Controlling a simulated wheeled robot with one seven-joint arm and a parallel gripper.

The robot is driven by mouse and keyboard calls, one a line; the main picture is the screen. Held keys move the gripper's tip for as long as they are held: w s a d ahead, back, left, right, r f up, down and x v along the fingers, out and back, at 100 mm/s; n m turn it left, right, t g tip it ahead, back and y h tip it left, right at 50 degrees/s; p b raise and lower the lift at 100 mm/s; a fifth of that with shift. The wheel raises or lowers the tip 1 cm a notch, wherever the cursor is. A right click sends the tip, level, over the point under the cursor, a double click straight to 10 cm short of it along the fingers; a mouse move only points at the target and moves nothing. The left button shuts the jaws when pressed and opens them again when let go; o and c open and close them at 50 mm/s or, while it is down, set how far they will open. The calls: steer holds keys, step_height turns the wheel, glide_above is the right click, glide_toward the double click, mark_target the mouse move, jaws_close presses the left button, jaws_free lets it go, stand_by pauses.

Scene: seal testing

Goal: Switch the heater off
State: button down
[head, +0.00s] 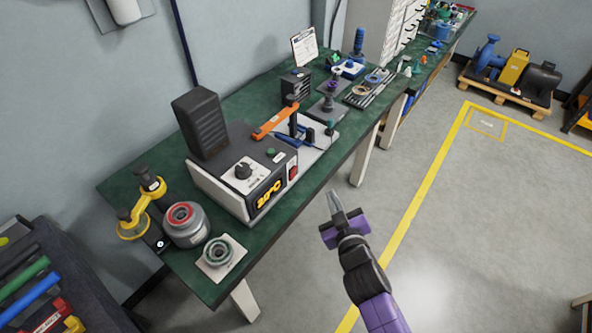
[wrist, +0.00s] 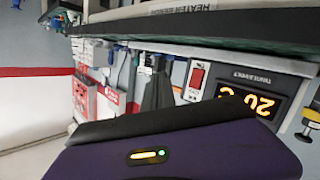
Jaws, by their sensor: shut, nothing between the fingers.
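The heater (head: 222,180) is a grey and white box on the green bench, with a black ribbed block at its back. The switch's position cannot be told.

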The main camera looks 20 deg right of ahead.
mark_target(293, 174)
steer(key=shift+w+a+r+b, duration=0.2)
steer(key=shift+w+a+b, duration=0.4)
steer(key=shift+w+a, duration=0.45)
steer(key=shift+w+a+r+b, duration=0.15)
steer(key=shift+w+a+b, duration=0.5)
steer(key=shift+w, duration=0.65)
steer(key=shift+w+a+r+b, duration=0.2)
steer(key=shift+w+a+b, duration=0.35)
steer(key=shift+w+a, duration=0.5)
steer(key=shift+w, duration=0.25)
steer(key=shift+w+a+b, duration=0.1)
steer(key=shift+w+b, duration=0.1)
steer(key=shift+b, duration=0.1)
steer(key=shift+w+a+r, duration=0.1)
steer(key=shift+w+a, duration=0.1)
steer(key=shift+w, duration=0.05)
steer(key=shift+s+d, duration=0.1)
steer(key=shift+s, duration=0.05)
stand_by(0.3)
steer(key=shift+s+d, duration=0.35)
steer(key=shift+s, duration=0.1)
